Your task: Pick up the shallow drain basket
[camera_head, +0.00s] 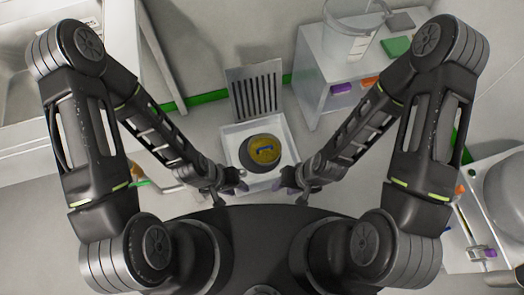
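A round, shallow dark basket (252,162) sits low in a white square recess or tray (230,135) at the centre. Its inside (261,147) looks yellow-brown, and a short blue bar, perhaps a handle, shows there. I take it to be the drain basket. My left gripper (234,184) is at the near left corner of the white recess, apart from the basket. My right gripper (291,183) is at the near right corner, also apart from it. The fingers of both are small and partly hidden by my arms, so their opening is unclear. Neither visibly holds anything.
A dark slotted grate (255,90) stands upright behind the recess. A white cabinet (318,65) at the back right carries a clear bucket (347,38) and a green block (397,46). A sink (18,95) is at left. A bench with a round vessel (508,200) is at right.

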